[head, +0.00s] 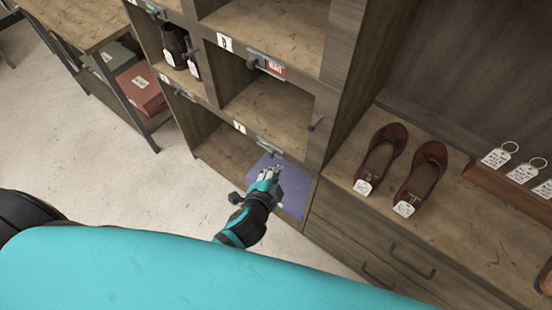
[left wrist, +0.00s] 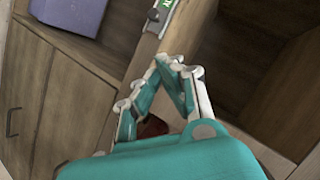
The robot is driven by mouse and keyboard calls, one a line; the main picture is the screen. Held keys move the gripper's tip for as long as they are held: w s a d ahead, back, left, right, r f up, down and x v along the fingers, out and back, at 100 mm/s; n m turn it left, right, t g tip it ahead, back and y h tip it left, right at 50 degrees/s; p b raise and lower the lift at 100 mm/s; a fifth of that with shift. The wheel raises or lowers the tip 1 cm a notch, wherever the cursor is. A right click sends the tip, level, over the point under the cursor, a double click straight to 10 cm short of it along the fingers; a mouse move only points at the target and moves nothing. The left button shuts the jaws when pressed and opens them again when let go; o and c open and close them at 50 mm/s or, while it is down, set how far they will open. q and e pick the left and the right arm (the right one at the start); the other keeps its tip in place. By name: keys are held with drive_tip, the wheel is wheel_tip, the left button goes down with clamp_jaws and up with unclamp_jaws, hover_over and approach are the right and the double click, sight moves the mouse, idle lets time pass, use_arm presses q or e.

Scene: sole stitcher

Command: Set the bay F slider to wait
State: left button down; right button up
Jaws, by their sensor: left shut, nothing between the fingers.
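A slider (head: 268,147) sits on the front edge of the shelf above the lowest bay, beside a small white letter label (head: 239,127) too small to read surely. In the left wrist view the slider (left wrist: 160,10) shows a green patch and a grey knob at the top edge. My left gripper (head: 274,172) is shut and empty, just in front of and below this slider; its fingertips (left wrist: 172,62) point toward the shelf edge, apart from the knob. My right gripper is not in view.
Another slider (head: 266,65) above shows a red WAIT field. A purple box (head: 293,190) is in the lowest bay behind my gripper. Dark red shoes (head: 381,158) stand on the counter at right, near key tags (head: 496,157). Open floor (head: 110,170) lies left.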

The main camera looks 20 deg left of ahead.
use_arm(q)
approach(280, 154)
drive_tip(key=w+d, duration=0.2)
drive_tip(key=w, duration=0.1)
drive_tip(key=shift+w+a+f, duration=0.6)
drive_tip(key=shift+w+f, duration=0.1)
drive_tip(key=shift+f, duration=0.15)
drive_tip(key=shift+w+a+f, duration=0.25)
drive_tip(key=shift+a+f, duration=0.2)
drive_tip(key=shift+f, duration=0.05)
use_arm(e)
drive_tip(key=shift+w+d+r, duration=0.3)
use_arm(q)
drive_tip(key=a, duration=0.1)
drive_tip(key=w+a+p, duration=0.1)
drive_tip(key=a, duration=0.1)
drive_tip(key=w+a, duration=0.1)
drive_tip(key=a, duration=0.1)
drive_tip(key=shift+a, duration=0.2)
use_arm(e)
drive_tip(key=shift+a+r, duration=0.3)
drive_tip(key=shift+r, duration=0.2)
use_arm(q)
drive_tip(key=shift+d, duration=0.1)
drive_tip(key=shift+r+p, duration=0.1)
drive_tip(key=shift+p, duration=0.2)
